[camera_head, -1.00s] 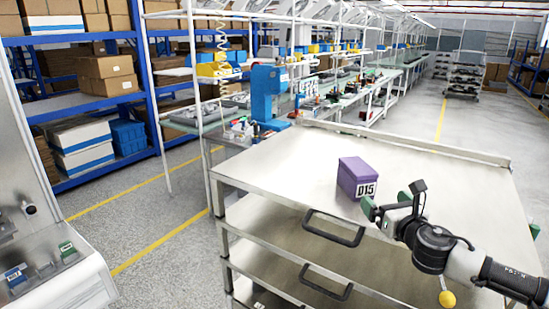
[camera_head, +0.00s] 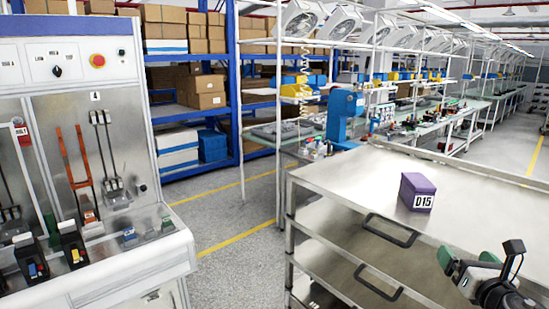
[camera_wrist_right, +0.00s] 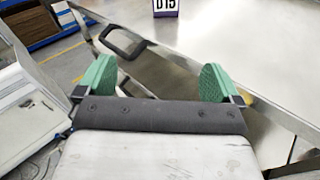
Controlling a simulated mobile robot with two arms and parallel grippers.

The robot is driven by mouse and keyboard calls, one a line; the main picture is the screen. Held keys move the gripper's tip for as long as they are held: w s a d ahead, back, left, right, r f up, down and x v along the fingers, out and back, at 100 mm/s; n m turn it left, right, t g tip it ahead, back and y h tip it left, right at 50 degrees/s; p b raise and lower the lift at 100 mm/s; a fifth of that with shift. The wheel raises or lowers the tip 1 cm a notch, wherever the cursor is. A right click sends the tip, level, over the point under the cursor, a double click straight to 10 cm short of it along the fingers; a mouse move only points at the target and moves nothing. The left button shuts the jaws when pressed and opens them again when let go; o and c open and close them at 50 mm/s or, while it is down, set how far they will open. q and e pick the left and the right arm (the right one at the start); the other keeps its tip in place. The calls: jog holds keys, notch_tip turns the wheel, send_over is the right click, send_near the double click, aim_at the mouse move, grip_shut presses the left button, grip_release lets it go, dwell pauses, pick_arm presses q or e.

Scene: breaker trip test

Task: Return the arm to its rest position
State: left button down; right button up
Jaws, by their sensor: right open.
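My right gripper (camera_head: 452,272) is at the lower right of the head view, in front of the steel cart. In the right wrist view its two green fingers (camera_wrist_right: 157,82) stand wide apart with nothing between them. The purple block labelled D15 (camera_head: 417,187) sits on the cart top (camera_head: 345,175), apart from the gripper. Its label edge also shows at the top of the right wrist view (camera_wrist_right: 165,7). My left gripper is not in view.
The cart's black handle (camera_head: 390,232) sticks out towards me. Open floor (camera_head: 235,250) lies between bench and cart. Blue shelving (camera_head: 232,80) stands behind.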

jog(key=s+a+f+m+g, duration=0.3)
jog(key=s+a+f+m, duration=0.35)
jog(key=f+m, duration=0.25)
jog(key=s+a+f+m+g, duration=0.4)
jog(key=s+a+f+m, duration=0.25)
jog(key=f+m, duration=0.25)
jog(key=s+a+f+m+g+y, duration=0.1)
jog(key=s+a+f+m+g, duration=0.25)
jog(key=s+m, duration=0.4)
jog(key=s+a+f+m+g+y, duration=0.1)
jog(key=s+a+f+m+g, duration=0.2)
jog(key=s+m, duration=0.45)
notch_tip(320, 180, down, 28)
jog(key=s+n+g+b, duration=0.2)
jog(key=s+b, duration=0.1)
pick_arm(q)
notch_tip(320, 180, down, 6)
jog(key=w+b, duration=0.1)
jog(key=b, duration=0.2)
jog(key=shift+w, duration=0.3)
pick_arm(e)
jog(key=s+d+f+g, duration=0.1)
jog(key=s+d+f, duration=0.1)
jog(key=s+f, duration=1.4)
notch_tip(320, 180, down, 3)
jog(key=shift+d+f, duration=0.1)
jog(key=shift+d, duration=0.1)
